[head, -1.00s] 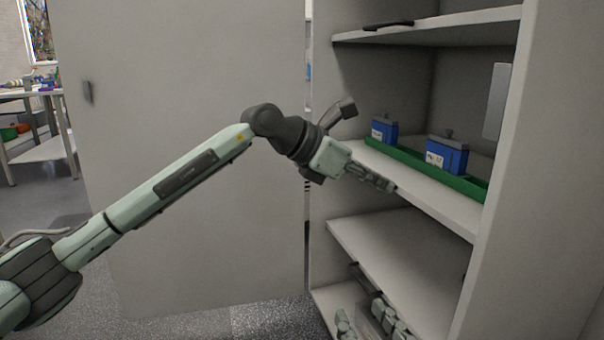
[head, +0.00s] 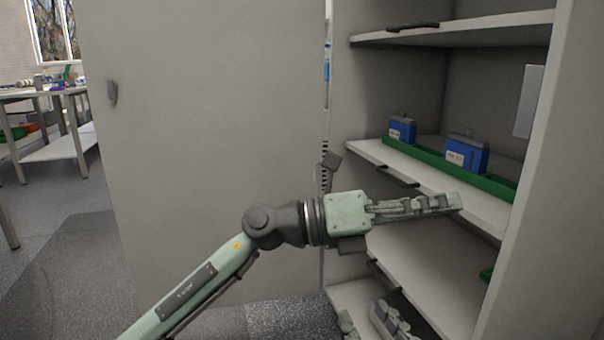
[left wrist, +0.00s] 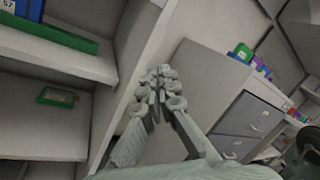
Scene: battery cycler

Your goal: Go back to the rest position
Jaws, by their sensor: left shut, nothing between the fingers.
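My left gripper (head: 452,203) is in front of the open cabinet in the head view, its fingers pointing right across the gap below the middle shelf. It is shut and empty. In the left wrist view its fingertips (left wrist: 160,75) meet, with nothing between them. Pale jointed finger parts that look like my right gripper (head: 385,320) show at the bottom edge of the head view, in front of the lowest shelf. They are cut off, and I cannot tell how far apart they are.
The middle shelf holds a green tray (head: 428,159) with two blue boxes (head: 402,130), (head: 466,154). The large grey door (head: 200,150) stands at left. The cabinet's right side wall (head: 545,230) is close to my left fingertips. A drawer unit (left wrist: 235,105) shows in the wrist view.

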